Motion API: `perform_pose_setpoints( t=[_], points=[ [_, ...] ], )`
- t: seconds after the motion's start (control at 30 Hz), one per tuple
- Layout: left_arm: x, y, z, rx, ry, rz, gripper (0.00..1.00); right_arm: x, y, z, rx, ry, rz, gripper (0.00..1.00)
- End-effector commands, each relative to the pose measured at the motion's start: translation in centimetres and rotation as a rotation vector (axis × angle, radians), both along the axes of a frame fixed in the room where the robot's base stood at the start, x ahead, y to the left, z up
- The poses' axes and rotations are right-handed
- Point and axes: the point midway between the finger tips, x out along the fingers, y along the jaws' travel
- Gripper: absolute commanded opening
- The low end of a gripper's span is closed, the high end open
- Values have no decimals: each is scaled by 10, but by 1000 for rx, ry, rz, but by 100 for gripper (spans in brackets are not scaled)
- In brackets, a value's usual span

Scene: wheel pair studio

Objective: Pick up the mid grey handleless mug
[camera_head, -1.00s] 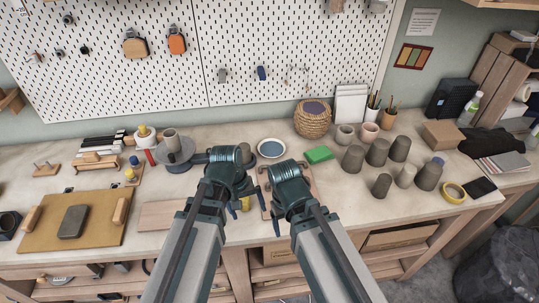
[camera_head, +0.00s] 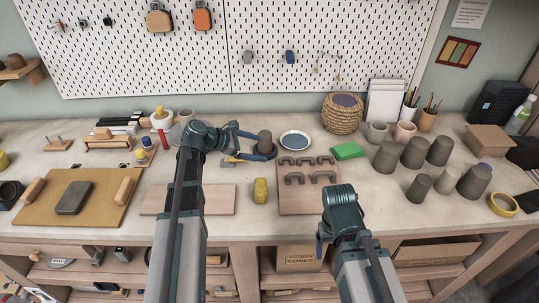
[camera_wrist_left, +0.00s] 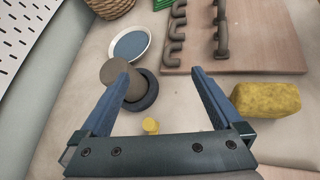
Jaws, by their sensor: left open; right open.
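A grey handleless mug (camera_head: 265,140) stands on a small dark blue round base (camera_head: 266,155) near the back of the bench; it also shows in the left wrist view (camera_wrist_left: 114,73). My left gripper (camera_head: 250,146) is open and empty beside it. In the left wrist view its left finger overlaps part of the mug, and the space between the fingertips (camera_wrist_left: 158,72) is mostly bare bench. I cannot tell whether the finger touches it. My right gripper (camera_head: 321,240) is low at the bench's front edge, largely hidden by its own wrist, and holds nothing visible.
A board with grey handles (camera_head: 300,198) and a yellow sponge (camera_head: 260,190) lie nearby. A blue-centred dish (camera_head: 295,140) is right of the mug. Another grey mug (camera_head: 186,117) stands behind my left arm. Several dark grey cups (camera_head: 415,153) stand at right.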

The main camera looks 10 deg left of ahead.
Motion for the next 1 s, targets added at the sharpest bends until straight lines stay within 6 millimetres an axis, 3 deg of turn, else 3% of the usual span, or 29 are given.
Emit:
perform_pose_setpoints(
  t=[0.03,0.1,0.3,0.47,0.8,1.0],
  points=[
    [11,24,-9,-71,15,75,100,0,0,-18,0,0,0,79],
    [18,45,-5,-157,33,152,100,0,0,-24,0,0,1,79],
    [24,68,4,-261,55,236,100,0,0,-28,0,0,1,79],
    [28,63,1,-262,57,234,100,0,0,-31,0,0,1,79],
    [69,23,-24,-260,56,232,100,0,0,-55,0,0,1,79],
    [80,11,-28,-259,55,233,100,0,0,-59,0,0,1,79]
  ],
)
